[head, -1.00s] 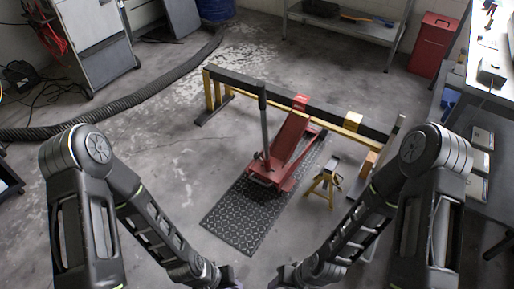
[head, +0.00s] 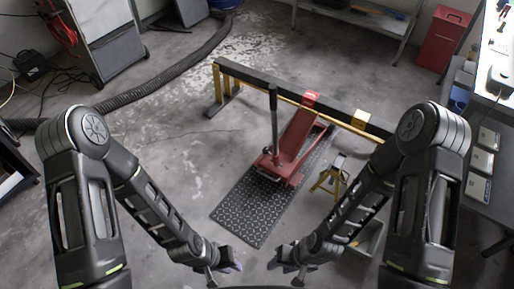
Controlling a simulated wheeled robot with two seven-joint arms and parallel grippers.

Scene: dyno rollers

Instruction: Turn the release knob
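A red floor jack (head: 291,156) stands on a dark patterned mat (head: 245,212) in the middle of the head view. Its black handle (head: 274,115) stands upright. I cannot make out the release knob at this size. My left gripper (head: 226,270) and my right gripper (head: 286,268) are low in the picture, near its bottom edge. Both are nearer to me than the jack and apart from it. Nothing shows held in either, but their fingers are too small and dark to tell open from shut.
A black and yellow beam (head: 255,80) runs behind the jack, whose far end reaches it. A yellow jack stand (head: 329,178) stands right of the mat. A workbench (head: 492,120) is at the right. A black hose (head: 160,80) lies at the left. Floor left of the mat is clear.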

